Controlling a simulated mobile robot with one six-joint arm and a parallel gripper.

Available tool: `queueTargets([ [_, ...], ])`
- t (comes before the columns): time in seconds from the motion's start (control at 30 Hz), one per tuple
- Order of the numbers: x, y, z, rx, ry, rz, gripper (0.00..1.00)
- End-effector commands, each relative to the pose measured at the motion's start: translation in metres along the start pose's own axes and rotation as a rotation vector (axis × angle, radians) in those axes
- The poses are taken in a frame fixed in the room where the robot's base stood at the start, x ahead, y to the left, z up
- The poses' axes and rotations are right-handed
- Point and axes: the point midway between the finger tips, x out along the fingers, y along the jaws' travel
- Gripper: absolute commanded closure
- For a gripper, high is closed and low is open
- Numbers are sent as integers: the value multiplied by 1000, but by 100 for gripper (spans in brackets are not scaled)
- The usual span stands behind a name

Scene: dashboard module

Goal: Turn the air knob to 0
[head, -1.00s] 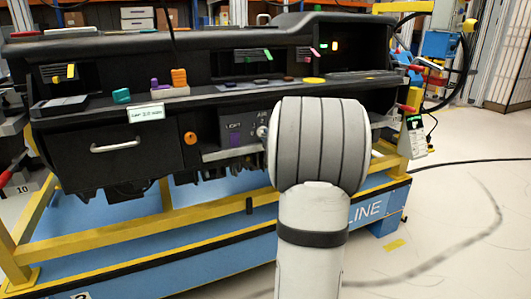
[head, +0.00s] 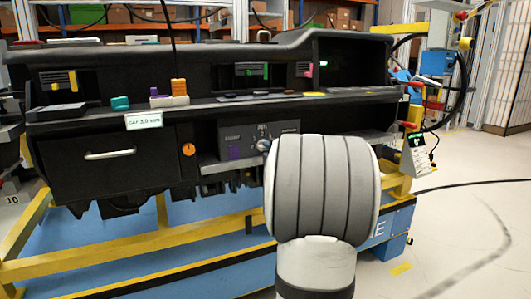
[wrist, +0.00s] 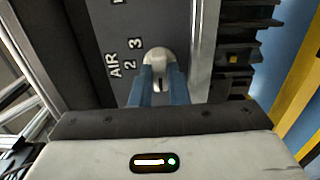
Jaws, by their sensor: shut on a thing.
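The air knob (head: 263,144) is a pale round knob on the dark control panel (head: 232,147) under the dashboard's shelf. In the wrist view the white knob (wrist: 156,56) sits beside the label AIR and the digits 2 and 3. The 0 mark is not visible there. My gripper (wrist: 160,76) has its two blue fingers on either side of the knob, shut on it. In the head view my pale arm link covers the gripper and the panel's right part.
A drawer with a silver handle (head: 110,154) and an orange knob (head: 189,149) are left of the panel. Coloured blocks stand on the shelf above. A silver rail (wrist: 201,50) runs beside the knob. The yellow and blue stand (head: 130,242) is below.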

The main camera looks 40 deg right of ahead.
Motion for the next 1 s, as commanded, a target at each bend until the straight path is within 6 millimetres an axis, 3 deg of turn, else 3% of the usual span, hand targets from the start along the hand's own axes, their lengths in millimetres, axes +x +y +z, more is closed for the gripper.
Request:
queueTargets([
  [0.17, 1, 3, -2, -3, 6, 5, 100],
  [0.2, 1, 2, -2, -3, 6, 5, 83],
  [0.43, 0, 1, -1, -1, 3, 2, 64],
  [0.73, -4, 1, 0, 0, 0, 1, 64],
  [1.0, -45, 3, 0, 0, -2, 1, 64],
])
